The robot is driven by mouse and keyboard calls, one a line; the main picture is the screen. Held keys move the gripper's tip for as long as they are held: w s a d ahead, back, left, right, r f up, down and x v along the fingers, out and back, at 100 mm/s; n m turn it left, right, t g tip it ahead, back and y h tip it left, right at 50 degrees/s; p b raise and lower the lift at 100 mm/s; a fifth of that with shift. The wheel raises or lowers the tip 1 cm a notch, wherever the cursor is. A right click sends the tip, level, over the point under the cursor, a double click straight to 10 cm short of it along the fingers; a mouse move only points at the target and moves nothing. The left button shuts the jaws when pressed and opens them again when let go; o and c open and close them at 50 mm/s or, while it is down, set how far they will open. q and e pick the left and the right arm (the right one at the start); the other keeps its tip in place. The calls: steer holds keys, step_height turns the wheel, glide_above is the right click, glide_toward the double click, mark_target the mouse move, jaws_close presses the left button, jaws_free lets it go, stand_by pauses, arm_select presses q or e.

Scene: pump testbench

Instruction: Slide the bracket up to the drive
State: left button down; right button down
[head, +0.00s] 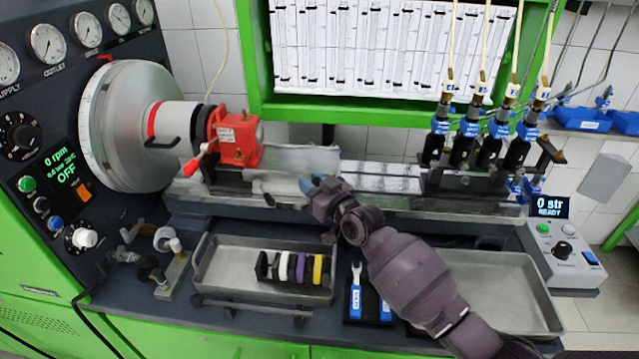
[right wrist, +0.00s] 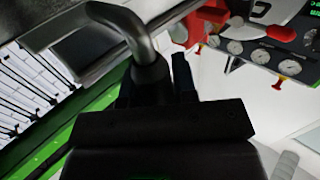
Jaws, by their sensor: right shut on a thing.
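The drive, a large silver drum (head: 135,125) with a shaft housing, stands at the left of the bench in the head view. A red pump-like unit (head: 236,140) sits at the left end of the rail, close to the drive's shaft end. It appears mounted on a silver bracket (head: 295,158), partly hidden behind my gripper. My right gripper (head: 316,188) is at the front edge of the rail, right of the red unit. In the right wrist view it is shut on a bent metal handle (right wrist: 145,45). I cannot tell exactly where the handle joins the bracket. My left gripper is not in view.
The rail (head: 385,178) runs right to a black holder with several blue-collared injectors (head: 485,140). In front lie a tray (head: 215,270) with coloured rings, blue-handled wrenches (head: 356,295) and an empty tray (head: 500,280). A control box (head: 565,240) stands at the right.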

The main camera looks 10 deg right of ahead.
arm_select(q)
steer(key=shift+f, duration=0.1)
arm_select(e)
steer(key=c, duration=0.9)
jaws_free()
arm_select(q)
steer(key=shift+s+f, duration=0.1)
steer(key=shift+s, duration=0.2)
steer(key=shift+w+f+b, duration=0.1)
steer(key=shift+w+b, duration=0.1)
steer(key=shift+b, duration=0.1)
arm_select(e)
steer(key=v, duration=1.1)
